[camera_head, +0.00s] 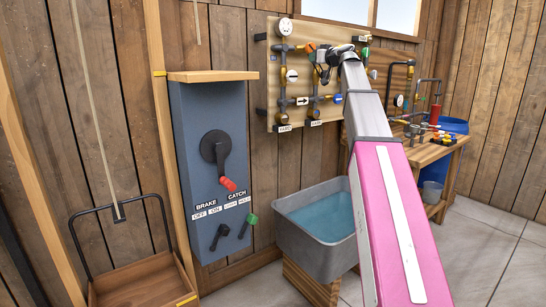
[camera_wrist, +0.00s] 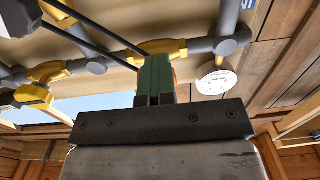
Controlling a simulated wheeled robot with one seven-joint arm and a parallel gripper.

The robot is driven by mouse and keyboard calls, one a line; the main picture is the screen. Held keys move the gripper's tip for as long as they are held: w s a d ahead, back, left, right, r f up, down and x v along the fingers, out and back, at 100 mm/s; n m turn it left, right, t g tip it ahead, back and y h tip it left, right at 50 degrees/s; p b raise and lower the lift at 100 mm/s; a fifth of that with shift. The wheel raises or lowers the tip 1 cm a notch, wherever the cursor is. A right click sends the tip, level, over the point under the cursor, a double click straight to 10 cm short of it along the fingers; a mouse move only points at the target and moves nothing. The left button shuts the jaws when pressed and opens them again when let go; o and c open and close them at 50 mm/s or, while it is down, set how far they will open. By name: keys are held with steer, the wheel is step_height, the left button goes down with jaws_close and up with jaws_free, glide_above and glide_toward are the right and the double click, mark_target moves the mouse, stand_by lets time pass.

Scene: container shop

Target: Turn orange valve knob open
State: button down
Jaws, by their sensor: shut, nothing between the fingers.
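The orange valve knob (camera_head: 310,47) sits on the upper pipe of the wall-mounted pipe board, just right of the top-left gauge. My gripper (camera_head: 318,71) is in front of the board, close below and right of the knob. In the wrist view my gripper's green fingers (camera_wrist: 155,66) are together with nothing between them. A sliver of orange (camera_wrist: 173,76) shows just behind the fingers, beside a yellow valve body (camera_wrist: 160,47). Most of it is hidden by the fingers, and whether they touch it I cannot tell.
The pipe board (camera_head: 270,85) carries gauges and a blue knob (camera_head: 338,98). A grey water tub (camera_head: 300,215) stands below. A blue-grey lever box (camera_head: 188,150) is on the left, a wooden bench (camera_head: 436,152) on the right. In the wrist view a white gauge (camera_wrist: 216,76) is near the fingers.

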steer(key=shift+w+d+r, duration=0.1)
steer(key=shift+w+d, duration=0.2)
steer(key=shift+w, duration=0.4)
steer(key=shift+w+d+r, duration=0.1)
steer(key=shift+w+d, duration=0.2)
steer(key=shift+w, duration=0.4)
steer(key=shift+d, duration=0.1)
steer(key=shift+f, duration=0.15)
steer(key=f+v, duration=0.1)
steer(key=v, duration=0.5)
steer(key=shift+s, duration=0.2)
